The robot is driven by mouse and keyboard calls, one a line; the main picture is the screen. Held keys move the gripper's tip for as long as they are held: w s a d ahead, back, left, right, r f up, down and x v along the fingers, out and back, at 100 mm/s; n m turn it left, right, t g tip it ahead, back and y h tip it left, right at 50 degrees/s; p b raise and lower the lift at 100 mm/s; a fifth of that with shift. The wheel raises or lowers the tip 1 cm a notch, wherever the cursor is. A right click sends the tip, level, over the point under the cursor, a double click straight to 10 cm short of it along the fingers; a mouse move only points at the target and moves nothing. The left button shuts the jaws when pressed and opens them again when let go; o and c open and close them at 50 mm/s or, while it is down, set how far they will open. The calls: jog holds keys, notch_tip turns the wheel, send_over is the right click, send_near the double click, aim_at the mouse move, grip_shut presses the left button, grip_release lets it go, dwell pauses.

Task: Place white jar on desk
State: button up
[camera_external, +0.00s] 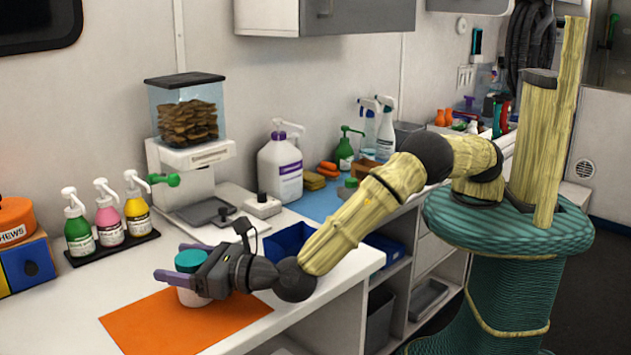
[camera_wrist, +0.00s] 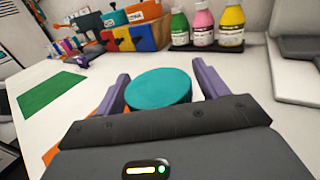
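The white jar (camera_external: 192,298) with a teal lid (camera_external: 190,261) is upright over the orange mat (camera_external: 150,325) on the white desk (camera_external: 290,265), and its base seems to rest on the mat. My gripper (camera_external: 168,262) reaches in low from the right, with one purple finger on each side of the jar. In the wrist view, the teal lid (camera_wrist: 158,88) sits between the fingers of my gripper (camera_wrist: 160,75). They look spread, with a small gap to the right of the lid. Contact at the jar's body is hidden.
Several pump bottles (camera_external: 108,212) stand on a black tray at the back left. A treat dispenser (camera_external: 187,130), a white jug (camera_external: 280,168) and a blue bin (camera_external: 288,240) lie further right. A green mat (camera_wrist: 50,93) shows in the wrist view. The desk around the orange mat is mostly clear.

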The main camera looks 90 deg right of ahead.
jog(key=shift+r, duration=0.25)
jog(key=shift+s+a+f, duration=0.1)
jog(key=shift+s+f, duration=0.05)
jog(key=shift+s, duration=0.15)
jog(key=v, duration=0.4)
jog(key=shift+a, duration=0.1)
notch_tip(320, 180, up, 7)
jog(key=shift+s+r+b, duration=0.1)
jog(key=shift+s+b, duration=0.05)
jog(key=shift+b, duration=0.25)
